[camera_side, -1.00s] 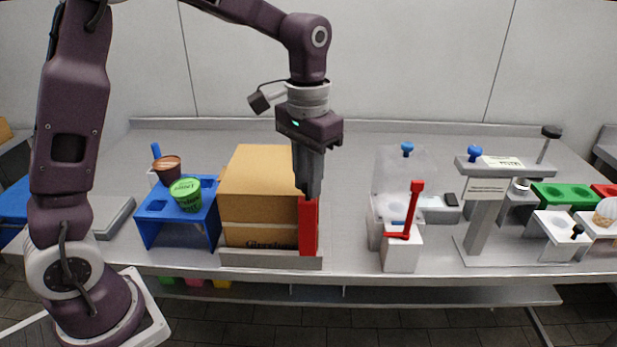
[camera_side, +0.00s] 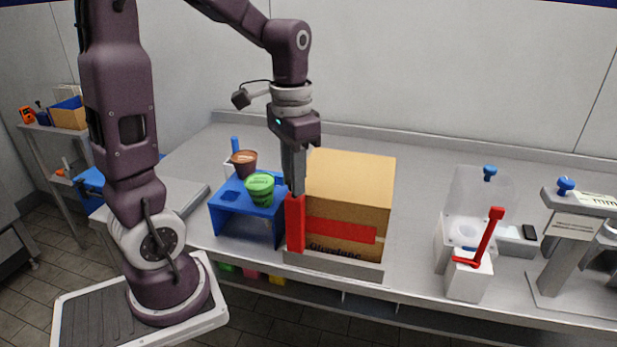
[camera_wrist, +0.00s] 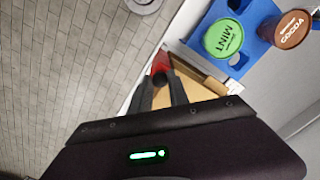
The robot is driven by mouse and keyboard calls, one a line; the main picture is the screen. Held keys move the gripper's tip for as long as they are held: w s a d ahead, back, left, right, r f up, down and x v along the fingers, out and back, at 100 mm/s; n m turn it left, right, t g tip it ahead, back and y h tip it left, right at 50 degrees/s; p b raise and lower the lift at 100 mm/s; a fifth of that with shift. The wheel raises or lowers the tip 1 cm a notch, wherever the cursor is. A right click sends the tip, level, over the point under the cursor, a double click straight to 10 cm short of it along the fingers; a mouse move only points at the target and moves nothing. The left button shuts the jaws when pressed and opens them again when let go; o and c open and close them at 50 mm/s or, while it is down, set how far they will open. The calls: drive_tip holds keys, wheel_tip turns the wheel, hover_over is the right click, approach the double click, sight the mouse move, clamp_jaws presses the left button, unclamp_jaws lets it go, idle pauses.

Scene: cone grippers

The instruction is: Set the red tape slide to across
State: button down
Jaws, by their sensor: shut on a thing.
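The red tape slide (camera_side: 295,222) is an upright red block at the left end of the grey rail in front of the cardboard box (camera_side: 348,190). A red strip of tape (camera_side: 341,230) runs across the box front from the slide to near the right edge. My gripper (camera_side: 294,190) points down and is shut on the top of the slide. In the wrist view the slide's red top (camera_wrist: 161,63) shows between my fingers; the rest of it is hidden.
A blue stand (camera_side: 232,215) with a green MINT cup (camera_side: 260,188) and a brown COCOA cup (camera_side: 244,162) is close on the left. A white dispenser with a red lever (camera_side: 490,235) stands to the right. Bench between box and dispenser is clear.

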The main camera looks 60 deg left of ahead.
drive_tip(key=shift+s+a, duration=0.15)
drive_tip(key=c, duration=1.3)
unclamp_jaws()
drive_tip(key=shift+o, duration=0.2)
drive_tip(key=shift+r, duration=0.1)
wheel_tip(320, 180, up, 7)
drive_tip(key=shift+f, duration=0.1)
drive_tip(key=s+d+f+t, duration=0.1)
drive_tip(key=s+d+t, duration=0.4)
drive_tip(key=s+d, duration=0.5)
drive_tip(key=shift+s+d+t, duration=0.25)
drive_tip(key=shift+s+t, duration=0.05)
